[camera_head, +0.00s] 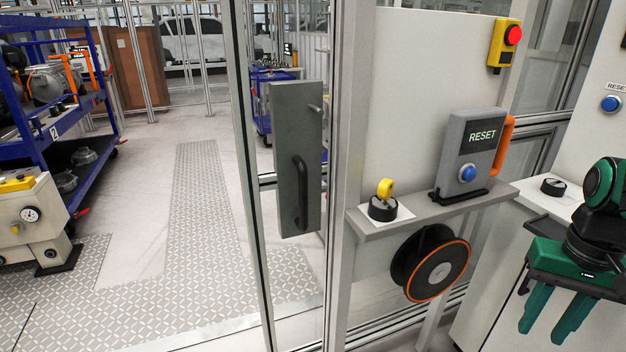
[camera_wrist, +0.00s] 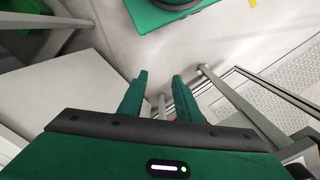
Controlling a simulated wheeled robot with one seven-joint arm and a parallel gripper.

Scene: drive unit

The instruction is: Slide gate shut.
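The sliding gate (camera_head: 243,130) is a glazed panel with a thin metal frame, left of the fixed post (camera_head: 347,150). It carries a grey plate (camera_head: 296,115) with a dark upright handle (camera_head: 300,193). A wide opening lies to the left of the gate frame. My gripper (camera_head: 552,325) is at the lower right of the head view, pointing down, well apart from the handle. Its two green fingers are spread with nothing between them, which the wrist view (camera_wrist: 160,95) also shows. The handle is not clearly visible in the wrist view.
A shelf (camera_head: 430,213) right of the post holds a yellow key switch (camera_head: 383,202) and a grey RESET box (camera_head: 470,150). A cable reel (camera_head: 430,264) hangs below. A blue rack (camera_head: 60,120) and a gauge unit (camera_head: 35,220) stand left. The floor between is clear.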

